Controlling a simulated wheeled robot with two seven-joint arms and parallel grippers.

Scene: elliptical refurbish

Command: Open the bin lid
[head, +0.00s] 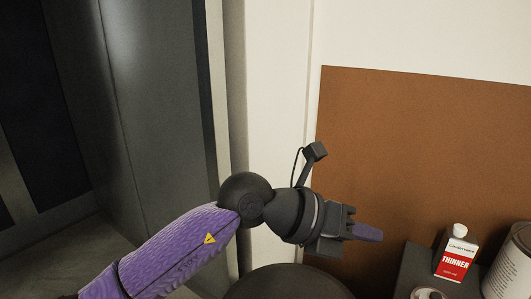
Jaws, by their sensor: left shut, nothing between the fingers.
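A dark rounded top (290,283), which looks like the bin lid, shows at the bottom edge of the head view. Only its upper curve is in view; the rest of the bin is cut off. I cannot tell whether the lid is raised. My left gripper (368,233) is above and to the right of this curve, pointing right. Its purple fingers are together with nothing between them. It appears apart from the lid. My right gripper is not in view.
A red and white thinner can (456,254), a large pale can (512,262) and a small round container (427,294) are at the lower right, by a dark surface (413,268). A brown board (425,150) covers the wall behind. A grey metal cabinet (150,100) stands left.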

